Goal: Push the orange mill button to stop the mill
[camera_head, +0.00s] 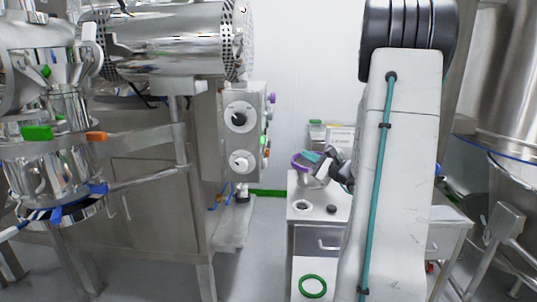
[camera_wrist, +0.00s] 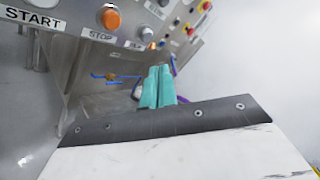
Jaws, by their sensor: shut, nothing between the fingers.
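The orange button (camera_wrist: 112,20) is a round cap on a slanted metal control panel (camera_wrist: 75,45), at the upper left in the wrist view. A label reading STOP lies just below it. My gripper (camera_wrist: 160,72) has teal fingers, shut together and empty. In the wrist view the fingertips are below and right of the orange button, apart from it. In the head view my gripper (camera_head: 311,156) is over a small bench, to the right of the grey control box (camera_head: 242,128). I cannot make out the orange button clearly there.
A pale button (camera_wrist: 42,3) sits above a START label. More buttons, including a red one (camera_wrist: 205,5), line the panel to the right. A metal vessel with a purple rim (camera_head: 299,163) stands by my gripper on the bench (camera_head: 304,213). Steel machines fill the left.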

